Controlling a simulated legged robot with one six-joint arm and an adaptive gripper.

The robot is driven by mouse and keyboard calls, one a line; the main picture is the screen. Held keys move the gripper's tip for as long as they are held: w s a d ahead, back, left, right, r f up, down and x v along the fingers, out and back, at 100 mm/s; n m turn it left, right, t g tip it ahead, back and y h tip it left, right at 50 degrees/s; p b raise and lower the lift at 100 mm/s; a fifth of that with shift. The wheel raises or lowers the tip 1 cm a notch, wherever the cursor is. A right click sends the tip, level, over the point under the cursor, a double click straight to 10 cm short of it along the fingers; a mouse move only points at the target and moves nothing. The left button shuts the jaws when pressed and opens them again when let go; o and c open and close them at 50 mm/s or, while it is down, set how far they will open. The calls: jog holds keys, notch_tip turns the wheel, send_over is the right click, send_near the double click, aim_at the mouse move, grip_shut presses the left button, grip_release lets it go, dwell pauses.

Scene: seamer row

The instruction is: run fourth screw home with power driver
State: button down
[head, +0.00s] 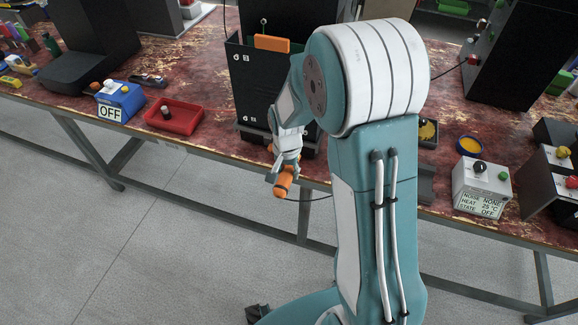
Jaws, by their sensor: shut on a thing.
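My gripper (285,168) is shut on an orange power driver (285,183) at the front edge of the bench, in front of a dark panel (245,82). A thin black cord runs from the driver to the right. The panel stands upright on the bench, with an orange block (271,43) at its top and small white marks on its face. My arm covers the panel's right part. I cannot make out any screw or the driver's tip.
On the red worn bench (205,70), a red tray (173,117) and a blue box marked OFF (119,101) stand left of the panel. A white box with a state label (482,186) and an orange-filled bowl (468,146) stand at the right. The floor in front is clear.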

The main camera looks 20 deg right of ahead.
jog(key=shift+s+a, duration=0.75)
jog(key=shift+s, duration=0.3)
